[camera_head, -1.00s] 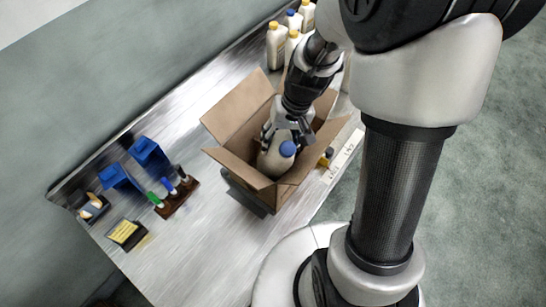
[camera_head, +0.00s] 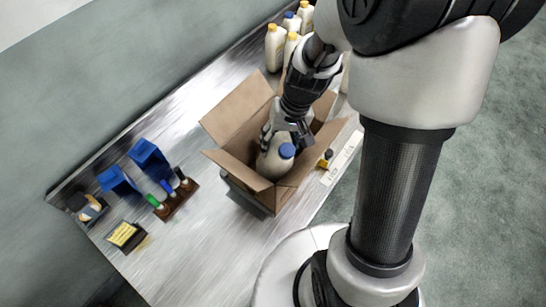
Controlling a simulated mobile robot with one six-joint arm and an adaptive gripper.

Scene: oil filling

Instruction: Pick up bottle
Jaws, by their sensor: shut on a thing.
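A cream-coloured bottle (camera_head: 273,162) with a blue cap (camera_head: 287,150) is inside the open cardboard box (camera_head: 235,163), its cap toward the near side. My gripper (camera_head: 281,137) reaches down into the box from above and is shut on this bottle. The fingers and wrist cover part of the bottle, and the box walls hide its lower part. I cannot tell whether the bottle touches the box floor.
Several bottles with yellow or blue caps (camera_head: 275,47) stand at the table's back right. Blue bins (camera_head: 149,156), a brown rack with markers (camera_head: 178,201) and a yellow-topped item (camera_head: 123,235) are at left. The metal table (camera_head: 215,240) is clear in front.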

